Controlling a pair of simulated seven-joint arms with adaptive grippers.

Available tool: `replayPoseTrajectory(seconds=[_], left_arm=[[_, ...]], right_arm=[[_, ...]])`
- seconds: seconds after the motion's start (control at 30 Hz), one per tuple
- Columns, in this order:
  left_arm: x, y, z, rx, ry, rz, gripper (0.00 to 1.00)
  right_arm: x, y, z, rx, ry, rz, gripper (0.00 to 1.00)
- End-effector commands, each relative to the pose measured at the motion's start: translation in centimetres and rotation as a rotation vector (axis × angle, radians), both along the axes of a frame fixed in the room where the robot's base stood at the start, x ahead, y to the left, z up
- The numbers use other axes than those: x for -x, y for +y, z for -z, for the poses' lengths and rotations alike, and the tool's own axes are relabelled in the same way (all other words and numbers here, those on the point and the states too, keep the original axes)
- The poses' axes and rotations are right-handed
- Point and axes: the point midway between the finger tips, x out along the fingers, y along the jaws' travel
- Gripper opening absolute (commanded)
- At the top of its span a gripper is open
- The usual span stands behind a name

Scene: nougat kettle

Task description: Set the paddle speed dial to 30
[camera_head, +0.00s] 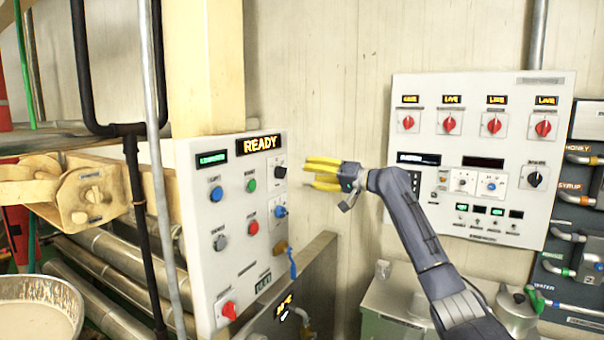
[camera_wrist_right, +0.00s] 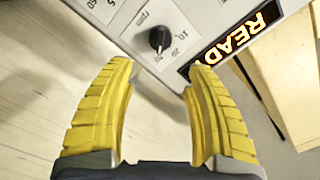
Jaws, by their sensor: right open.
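The paddle speed dial is a small black knob (camera_wrist_right: 159,38) on a white face marked "rpm" with small numbers around it. In the head view the knob (camera_head: 280,172) is at the upper right of the control panel (camera_head: 205,262), below the lit READY display (camera_head: 263,144). A pale mark shows on the knob, but I cannot tell its exact setting. My right gripper (camera_head: 312,173) is open and empty, its yellow fingers pointing at the knob. In the right wrist view its fingertips (camera_wrist_right: 160,72) are apart, with the knob beyond the gap, untouched. My left gripper is not in view.
Colored buttons and other knobs, including a blue one (camera_head: 280,212), sit close to the dial. A red knob (camera_head: 229,310) is at the panel's bottom. A second panel (camera_head: 470,255) hangs on the right wall. A bowl (camera_head: 40,306) stands at lower left.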

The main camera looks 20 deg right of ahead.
Motion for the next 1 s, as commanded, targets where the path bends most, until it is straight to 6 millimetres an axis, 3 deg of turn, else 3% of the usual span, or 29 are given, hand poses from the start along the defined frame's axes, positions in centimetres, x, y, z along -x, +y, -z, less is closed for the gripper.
replayPoseTrajectory(seconds=[0.23, 0.77, 0.87, 1.0], left_arm=[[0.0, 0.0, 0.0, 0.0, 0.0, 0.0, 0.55], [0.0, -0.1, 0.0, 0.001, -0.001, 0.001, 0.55], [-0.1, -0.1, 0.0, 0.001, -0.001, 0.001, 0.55], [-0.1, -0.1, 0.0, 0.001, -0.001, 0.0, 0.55]], right_arm=[[1.2, -0.9, 0.0, 0.001, -0.001, -0.001, 0.54], [1.1, -1.0, 0.3, 0.001, 0.003, 0.001, 0.54], [0.4, -1.1, 2.2, 0.006, 0.022, 0.018, 0.54], [-1.4, -1.4, 8.3, 0.027, 0.076, 0.069, 0.54]])
